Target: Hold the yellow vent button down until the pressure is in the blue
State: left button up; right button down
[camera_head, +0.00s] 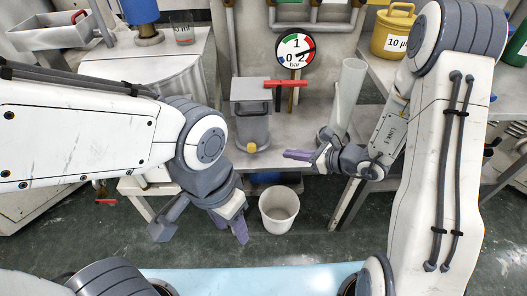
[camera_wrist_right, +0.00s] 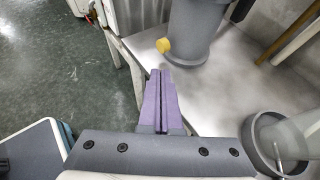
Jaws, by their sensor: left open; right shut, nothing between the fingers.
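The yellow vent button (camera_head: 251,147) sticks out low on the front of a grey cylindrical vessel (camera_head: 252,125). In the right wrist view the button (camera_wrist_right: 162,46) is just beyond my right fingertips, with a gap between. My right gripper (camera_head: 287,154) is shut and empty, its purple fingers pointing left, to the right of the button. The round pressure gauge (camera_head: 295,50) stands behind the vessel, marked 0, 1, 2 bar with coloured bands; its dark needle appears to point right, toward the red. My left gripper (camera_head: 202,228) is open and empty, low over the floor, left of the bucket.
A white bucket (camera_head: 278,209) stands on the floor below the bench front. A red lever (camera_head: 285,83) sits by the vessel top. A pale upright tube (camera_head: 346,95) stands behind my right wrist. A yellow can (camera_head: 392,33) is at the back right. Bare bench (camera_wrist_right: 205,98) lies right of my right fingers.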

aim_at(255, 150)
jog(key=b+x, duration=0.1)
jog(key=x, duration=1.1)
jog(key=shift+f, duration=0.1)
